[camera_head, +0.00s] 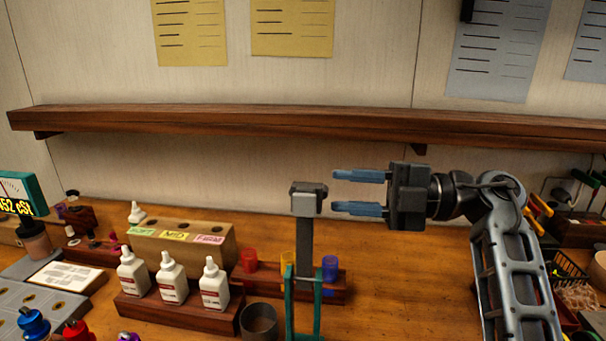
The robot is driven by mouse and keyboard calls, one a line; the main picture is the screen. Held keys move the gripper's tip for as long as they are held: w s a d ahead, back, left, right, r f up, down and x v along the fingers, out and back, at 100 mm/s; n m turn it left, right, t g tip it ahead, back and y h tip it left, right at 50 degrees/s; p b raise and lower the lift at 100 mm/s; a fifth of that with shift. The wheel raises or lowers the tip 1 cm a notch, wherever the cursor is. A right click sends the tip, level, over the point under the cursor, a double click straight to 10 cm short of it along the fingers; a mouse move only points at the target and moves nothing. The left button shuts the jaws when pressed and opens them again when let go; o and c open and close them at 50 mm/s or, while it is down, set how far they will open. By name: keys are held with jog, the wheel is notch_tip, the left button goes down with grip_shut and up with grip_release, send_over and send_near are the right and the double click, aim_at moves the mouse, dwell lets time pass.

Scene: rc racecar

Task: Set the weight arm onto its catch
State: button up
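The weight arm (305,240) is a grey bar standing about upright, with a dark grey block (308,199) at its top. Its lower end is between the posts of a green stand (289,305) at the bottom of the view. I cannot make out the catch. My gripper (335,191) is open, with two blue fingers pointing left, one above the other in the picture. The fingertips are just right of the block, and nothing is between them. I cannot tell whether they touch the block.
Behind the weight arm is a wooden rack with red, yellow and blue cups (330,268). White bottles (172,278) stand in a wooden holder to the left, beside a dark cup (258,322). A wooden shelf (300,122) crosses the wall above. The bench right of the rack (410,270) is clear.

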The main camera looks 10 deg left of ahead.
aim_at(300, 185)
jog(key=a, duration=0.2)
jog(key=a+b, duration=0.1)
jog(key=a, duration=0.1)
jog(key=a+b, duration=0.1)
jog(key=a, duration=0.1)
jog(key=shift+w+a, duration=0.2)
jog(key=shift+w, duration=0.1)
jog(key=shift+a+b, duration=0.4)
jog(key=shift+a, duration=0.3)
jog(key=shift+c, duration=0.3)
jog(key=shift+r, duration=0.1)
grip_shut()
